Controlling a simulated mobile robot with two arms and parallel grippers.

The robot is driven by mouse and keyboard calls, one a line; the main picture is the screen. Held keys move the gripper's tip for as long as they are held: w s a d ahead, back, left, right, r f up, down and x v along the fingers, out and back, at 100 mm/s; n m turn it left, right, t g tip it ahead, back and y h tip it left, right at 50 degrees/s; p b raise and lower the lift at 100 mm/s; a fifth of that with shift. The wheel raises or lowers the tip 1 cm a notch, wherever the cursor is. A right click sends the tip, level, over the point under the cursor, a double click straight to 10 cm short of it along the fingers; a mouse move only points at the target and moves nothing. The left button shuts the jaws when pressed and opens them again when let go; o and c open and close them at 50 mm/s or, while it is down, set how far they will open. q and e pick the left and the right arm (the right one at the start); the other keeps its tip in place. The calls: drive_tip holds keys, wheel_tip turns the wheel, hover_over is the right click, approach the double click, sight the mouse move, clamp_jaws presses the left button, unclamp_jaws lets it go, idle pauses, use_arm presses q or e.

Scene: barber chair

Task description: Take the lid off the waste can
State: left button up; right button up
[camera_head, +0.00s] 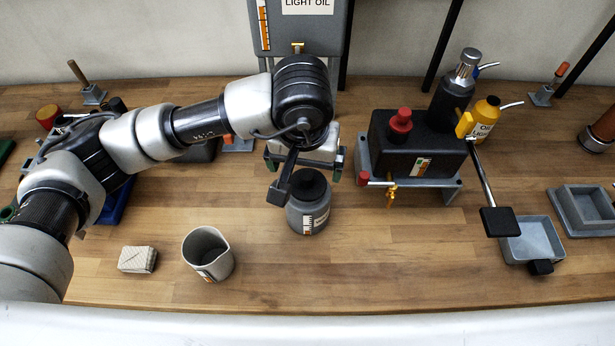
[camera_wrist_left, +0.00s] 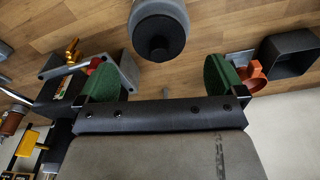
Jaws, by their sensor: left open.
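The waste can looks to be the grey round canister (camera_head: 308,218) with a label, upright on the wooden bench at the middle. Its dark lid (camera_head: 312,184) with a black knob is on it. The can also shows in the left wrist view (camera_wrist_left: 160,12), at the top, with the black knob (camera_wrist_left: 158,47) towards me. My left gripper (camera_head: 304,168) is just behind the can in the head view. Its green-padded fingers (camera_wrist_left: 165,78) are wide apart with nothing between them; the knob is a little beyond them. My right gripper is not in view.
A grey cup (camera_head: 208,254) and a small patterned block (camera_head: 138,260) stand front left. A black tank with a red knob (camera_head: 401,121) stands right of the can, beside a yellow oil bottle (camera_head: 485,115). A grey tray (camera_head: 532,240) lies further right. Bench in front of the can is clear.

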sight(307, 176)
use_arm(q)
drive_tip(key=f, duration=0.1)
drive_tip(key=f+p, duration=0.1)
drive_tip(key=f, duration=0.1)
drive_tip(key=f+p, duration=0.1)
drive_tip(key=shift+w+d+f, duration=0.15)
drive_tip(key=shift+w+f, duration=0.05)
drive_tip(key=shift+w, duration=0.2)
drive_tip(key=shift+f, duration=0.3)
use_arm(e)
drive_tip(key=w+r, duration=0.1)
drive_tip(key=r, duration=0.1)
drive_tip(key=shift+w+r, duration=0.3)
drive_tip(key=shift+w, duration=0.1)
use_arm(q)
drive_tip(key=shift+w, duration=0.1)
drive_tip(key=shift+c, duration=0.4)
drive_tip(key=c, duration=0.8)
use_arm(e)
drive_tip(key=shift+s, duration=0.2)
